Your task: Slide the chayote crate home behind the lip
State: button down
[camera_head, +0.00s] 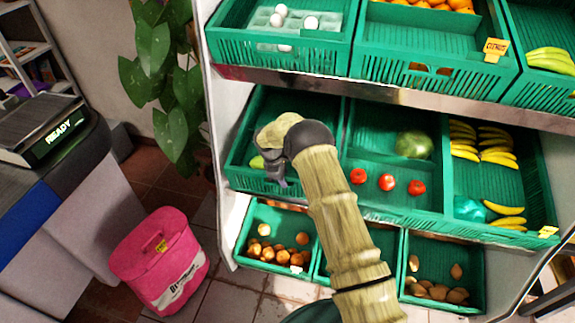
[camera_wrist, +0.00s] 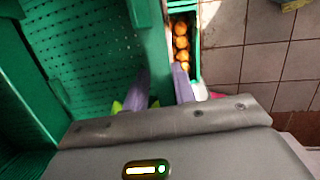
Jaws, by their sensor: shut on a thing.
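The chayote crate (camera_head: 240,183) is the green crate at the left of the middle shelf. A light green chayote (camera_head: 257,161) shows inside it, partly hidden by my gripper; yellow-green bits of chayote (camera_wrist: 117,106) also show beside the fingers in the wrist view. My gripper (camera_head: 276,178) is at the crate's front side. In the wrist view my gripper (camera_wrist: 160,78) has its two purple fingers on either side of the crate's green front wall (camera_wrist: 149,40), shut on it. The crate's floor is mostly bare. I cannot make out the lip under this crate.
The neighbouring crate (camera_head: 375,205) holds tomatoes and a green melon; bananas lie further right. Lower crates hold onions (camera_head: 268,252) and brown produce (camera_head: 438,291). The upper shelf's metal edge (camera_head: 300,82) overhangs. A pink bin (camera_head: 160,262) and a plant (camera_head: 170,70) stand left.

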jog(key=shift+w+d+f+t+b, duration=0.4)
jog(key=shift+w+d+f+b, duration=0.45)
jog(key=shift+b, duration=0.45)
jog(key=shift+a+f+b, duration=0.1)
jog(key=shift+f+b, duration=0.3)
jog(key=shift+f, duration=0.1)
jog(key=shift+w+f+b, duration=0.1)
jog(key=shift+f+b, duration=0.2)
jog(key=shift+f, duration=0.15)
jog(key=shift+w+f+b, duration=0.1)
jog(key=shift+f+b, duration=0.4)
dwell(0.5)
jog(key=c, duration=1.1)
grip_release()
jog(key=shift+f, duration=0.1)
jog(key=shift+o, duration=1)
jog(key=shift+w+d+f, duration=0.1)
jog(key=shift+d+f, duration=0.05)
jog(key=shift+d, duration=0.1)
jog(key=shift+s+f, duration=0.4)
jog(key=shift+f, duration=0.05)
jog(key=v, duration=0.6)
jog(key=b+v, duration=0.1)
jog(key=v, duration=0.5)
jog(key=a+b+v, duration=0.1)
jog(key=v, duration=0.5)
jog(key=shift+w+a+r, duration=0.1)
jog(key=shift+w+r, duration=0.1)
jog(key=shift+r, duration=0.1)
